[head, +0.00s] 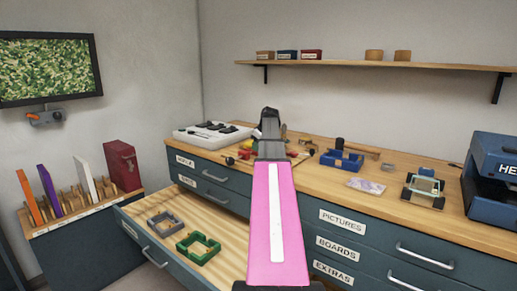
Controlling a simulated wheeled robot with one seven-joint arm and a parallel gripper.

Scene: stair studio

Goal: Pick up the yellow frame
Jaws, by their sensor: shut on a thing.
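My pink arm link with a white stripe (277,220) reaches forward over the drawer and worktop, ending in dark joints. My gripper's fingers cannot be made out; they are hidden behind the arm or out of sight. I cannot make out a yellow frame; a small yellow patch (248,144) shows left of the dark joints, too small to identify. In the open drawer (143,211) lie a blue-grey frame (165,223) and a green frame (198,248), left of my arm.
The wooden worktop (410,188) holds a white device (213,134), a blue tray (342,161), a small stand (424,189) and a blue machine (492,175). A shelf (380,63) hangs above. A rack (85,214) with upright boards stands left.

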